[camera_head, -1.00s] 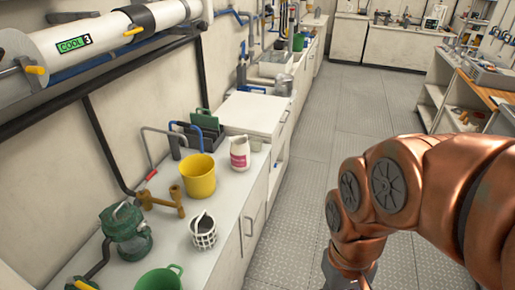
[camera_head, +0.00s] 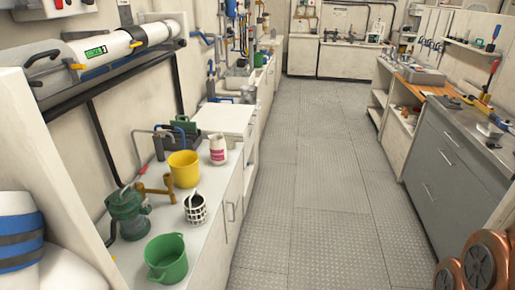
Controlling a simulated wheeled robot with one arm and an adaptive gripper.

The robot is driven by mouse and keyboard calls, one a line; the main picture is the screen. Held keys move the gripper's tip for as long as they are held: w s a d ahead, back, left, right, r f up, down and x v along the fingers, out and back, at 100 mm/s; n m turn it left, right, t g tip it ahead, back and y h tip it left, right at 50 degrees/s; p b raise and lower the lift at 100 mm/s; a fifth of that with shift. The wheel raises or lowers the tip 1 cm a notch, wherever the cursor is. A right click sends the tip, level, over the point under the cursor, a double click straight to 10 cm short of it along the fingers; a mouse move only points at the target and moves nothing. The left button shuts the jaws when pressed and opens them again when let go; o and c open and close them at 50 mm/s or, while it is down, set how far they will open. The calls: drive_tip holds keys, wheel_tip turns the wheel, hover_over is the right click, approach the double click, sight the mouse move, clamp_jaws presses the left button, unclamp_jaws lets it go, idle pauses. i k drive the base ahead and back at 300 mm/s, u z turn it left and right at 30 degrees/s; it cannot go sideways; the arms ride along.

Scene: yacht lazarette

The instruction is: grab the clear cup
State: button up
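I cannot make out a clear cup in the head view. The left counter (camera_head: 214,226) holds a yellow bucket (camera_head: 184,170), a green pot (camera_head: 167,262), a white jug with a pink label (camera_head: 218,151) and a black-and-white lattice holder (camera_head: 195,209). A small greyish item (camera_head: 490,129) on the right counter is too small to identify. Only copper-coloured links of my arm show in the bottom right corner. My gripper is out of view.
A green pump-like device (camera_head: 128,213) stands on the left counter. A grey drawer cabinet (camera_head: 442,160) lines the right side, with a grey case (camera_head: 421,76) and tools on the worktops. The metal-plate floor (camera_head: 318,170) between is clear.

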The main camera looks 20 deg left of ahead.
sight(231, 143)
drive_tip(key=i, duration=1.2)
drive_tip(key=u, duration=0.6)
drive_tip(key=i, duration=1.05)
drive_tip(key=u, duration=1.55)
drive_tip(key=i, duration=0.5)
drive_tip(key=u, duration=0.5)
